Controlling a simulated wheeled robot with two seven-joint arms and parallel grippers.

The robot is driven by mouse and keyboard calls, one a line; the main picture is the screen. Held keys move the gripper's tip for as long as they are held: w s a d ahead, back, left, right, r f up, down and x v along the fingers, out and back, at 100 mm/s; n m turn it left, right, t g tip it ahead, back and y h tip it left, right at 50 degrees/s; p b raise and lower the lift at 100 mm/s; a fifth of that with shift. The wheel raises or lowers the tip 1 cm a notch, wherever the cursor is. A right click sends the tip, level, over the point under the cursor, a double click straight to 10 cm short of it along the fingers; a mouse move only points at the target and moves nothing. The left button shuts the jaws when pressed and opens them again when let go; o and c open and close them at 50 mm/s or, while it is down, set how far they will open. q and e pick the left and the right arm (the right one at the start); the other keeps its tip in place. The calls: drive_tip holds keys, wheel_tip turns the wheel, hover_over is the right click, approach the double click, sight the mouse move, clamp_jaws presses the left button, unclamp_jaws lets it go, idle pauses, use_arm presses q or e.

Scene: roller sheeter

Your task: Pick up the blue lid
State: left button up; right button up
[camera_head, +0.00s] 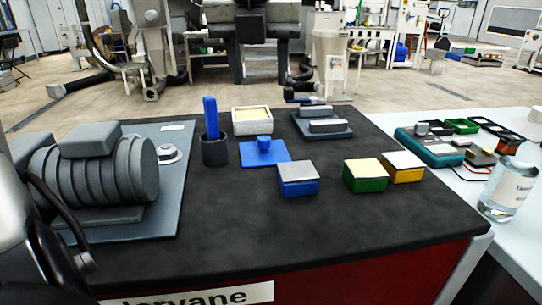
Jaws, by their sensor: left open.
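The blue lid (263,152) is a flat blue square with a round knob on top. It lies knob up on the dark table top, between a dark cup and a blue box (297,179) with a pale grey top. My left gripper (62,274) is at the lower left edge, partly cut off by the frame. It is open, far from the lid and in front of the grey roller machine. Nothing is seen between its fingers. My right gripper is not in view.
The dark cup (215,151) holding a blue handle stands close left of the lid. A cream-filled tray (251,121) is behind it. Green (365,177) and yellow (402,167) boxes stand to the right. The roller machine (95,175) fills the left. The front table is clear.

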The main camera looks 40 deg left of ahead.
use_arm(q)
hover_over(263, 139)
drive_tip(key=s+d, duration=0.1)
wheel_tip(263, 139, down, 8)
drive_tip(key=shift+f+b, duration=0.15)
drive_tip(key=shift+b, duration=0.2)
drive_tip(key=shift+s+d+x, duration=0.1)
drive_tip(key=shift+s+x, duration=0.1)
drive_tip(key=shift+x, duration=1.15)
drive_tip(key=shift+s+d+x, duration=0.1)
drive_tip(key=shift+s+x, duration=0.1)
drive_tip(key=shift+x, duration=1.2)
drive_tip(key=shift+f, duration=0.1)
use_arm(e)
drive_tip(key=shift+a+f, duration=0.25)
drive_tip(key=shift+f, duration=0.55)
use_arm(q)
drive_tip(key=shift+c, duration=0.2)
clamp_jaws()
